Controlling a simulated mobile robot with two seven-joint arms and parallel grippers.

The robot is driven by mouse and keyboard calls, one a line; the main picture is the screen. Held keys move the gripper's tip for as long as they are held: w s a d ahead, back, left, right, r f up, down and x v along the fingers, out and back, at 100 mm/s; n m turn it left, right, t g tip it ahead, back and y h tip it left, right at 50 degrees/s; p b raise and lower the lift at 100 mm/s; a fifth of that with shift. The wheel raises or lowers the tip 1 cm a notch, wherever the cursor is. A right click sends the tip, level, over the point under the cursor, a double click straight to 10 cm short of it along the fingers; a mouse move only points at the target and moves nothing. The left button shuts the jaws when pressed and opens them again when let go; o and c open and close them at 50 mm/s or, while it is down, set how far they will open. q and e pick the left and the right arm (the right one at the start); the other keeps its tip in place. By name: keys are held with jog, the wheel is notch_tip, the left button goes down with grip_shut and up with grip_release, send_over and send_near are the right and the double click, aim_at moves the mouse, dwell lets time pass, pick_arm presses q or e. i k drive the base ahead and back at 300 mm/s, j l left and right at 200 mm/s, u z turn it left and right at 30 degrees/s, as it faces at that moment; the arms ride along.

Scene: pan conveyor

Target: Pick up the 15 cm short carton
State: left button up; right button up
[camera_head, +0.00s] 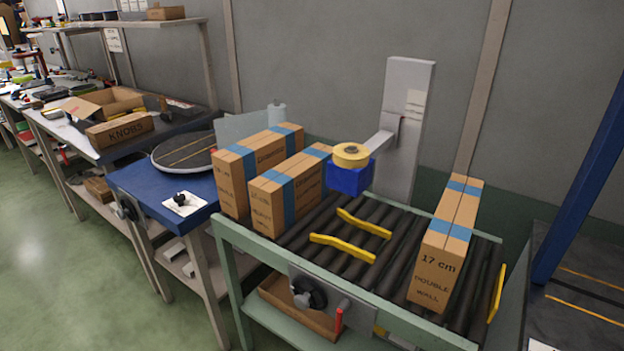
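Three brown cartons with blue tape stand on the roller conveyor (401,240). The right carton (434,274) is marked "17 cm" and "DOUBLE WALL". At the conveyor's left end, a taller carton (231,188) stands behind and left of a slightly lower carton (268,212). The print on these two is too small to read, so I cannot tell which one is the 15 cm short carton. The lower one partly hides the taller one. Neither of my grippers is in view.
A blue block with a yellow roll (350,154) hangs over the conveyor from a grey post (408,110). Yellow guide bars (342,247) lie mid-conveyor; another (496,294) is at the right edge. A blue bench (160,185) with a round turntable (185,152) adjoins on the left.

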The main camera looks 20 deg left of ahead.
aim_at(280, 197)
jog(key=j, duration=0.85)
jog(key=i+j, duration=0.15)
jog(key=j, duration=1.55)
jog(key=i, duration=0.05)
